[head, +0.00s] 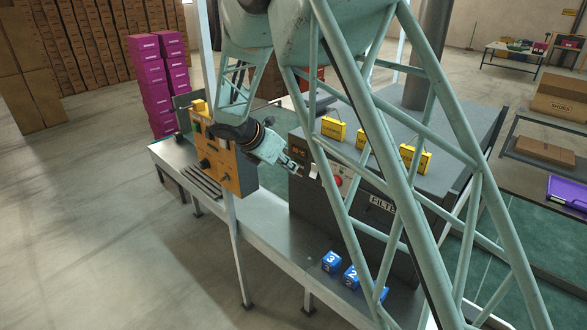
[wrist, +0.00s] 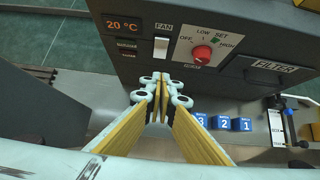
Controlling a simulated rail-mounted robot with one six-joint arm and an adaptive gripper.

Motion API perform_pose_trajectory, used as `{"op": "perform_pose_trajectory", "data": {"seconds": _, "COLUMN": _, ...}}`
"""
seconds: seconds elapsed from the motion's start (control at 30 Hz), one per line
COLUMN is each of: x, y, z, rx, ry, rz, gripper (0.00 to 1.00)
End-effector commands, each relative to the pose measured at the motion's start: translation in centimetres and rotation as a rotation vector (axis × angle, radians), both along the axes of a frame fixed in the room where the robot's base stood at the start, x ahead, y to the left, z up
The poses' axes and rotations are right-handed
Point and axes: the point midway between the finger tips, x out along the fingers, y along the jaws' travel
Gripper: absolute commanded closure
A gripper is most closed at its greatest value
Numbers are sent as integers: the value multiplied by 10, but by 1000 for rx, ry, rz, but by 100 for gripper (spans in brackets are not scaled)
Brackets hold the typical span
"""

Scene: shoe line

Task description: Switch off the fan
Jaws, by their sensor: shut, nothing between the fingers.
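The white fan switch (wrist: 161,47) is a rocker under the label FAN on the dark machine front. In the head view the fan switch (head: 313,171) shows as a small pale patch. My gripper (wrist: 161,84) is shut and empty, its fingertips just below the switch in the wrist view. In the head view my gripper (head: 296,166) is close to the machine front, left of the switch. I cannot tell whether the tips touch the panel. The dark machine (wrist: 130,50) carries a lit 20 °C display (wrist: 122,25) left of the switch.
A red knob (wrist: 202,54) marked OFF, LOW and HIGH is right of the switch. Numbered blue cubes (head: 331,262) stand on the bench (head: 265,235). An orange control box (head: 225,160) stands left of my gripper. Yellow blocks (head: 333,129) sit on the machine.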

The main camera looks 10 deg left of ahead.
Motion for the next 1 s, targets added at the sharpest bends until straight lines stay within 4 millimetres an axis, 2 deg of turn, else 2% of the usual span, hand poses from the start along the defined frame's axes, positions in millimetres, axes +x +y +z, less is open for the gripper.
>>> {"op": "perform_pose_trajectory", "data": {"seconds": 0.73, "x": 51, "y": -34, "z": -70, "rx": -1, "ry": 2, "rz": -1, "gripper": 100}}
{"op": "perform_pose_trajectory", "data": {"seconds": 1.0, "x": 75, "y": -48, "z": -72, "rx": 1, "ry": 0, "rz": -1, "gripper": 100}}
